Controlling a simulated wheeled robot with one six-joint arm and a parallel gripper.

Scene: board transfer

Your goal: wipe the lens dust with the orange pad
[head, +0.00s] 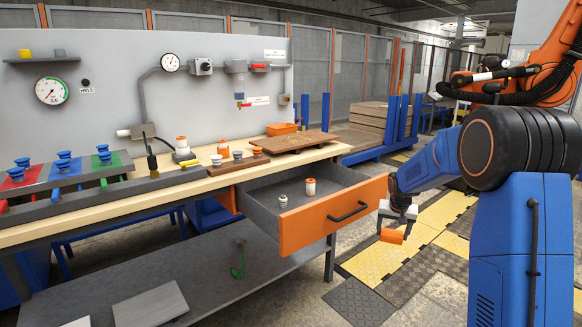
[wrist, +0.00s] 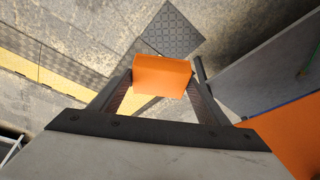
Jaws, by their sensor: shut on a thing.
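My gripper (head: 396,224) is shut on the orange pad (head: 391,236), in the air just right of the open drawer's front. In the wrist view the pad (wrist: 162,76) sits between the two finger ends, with open floor below it. A large round gauge (head: 52,90) with a pale lens is on the grey back panel at the far left. A smaller round gauge (head: 170,62) is higher on the panel, further right. Dust on either lens is too small to make out. The pad is far from both gauges.
An orange-fronted drawer (head: 334,213) stands open from the workbench (head: 120,204), with two small containers inside. Its orange front also shows in the wrist view (wrist: 292,140). Colored plates with blue knobs, jars and a brown board (head: 295,141) occupy the bench top.

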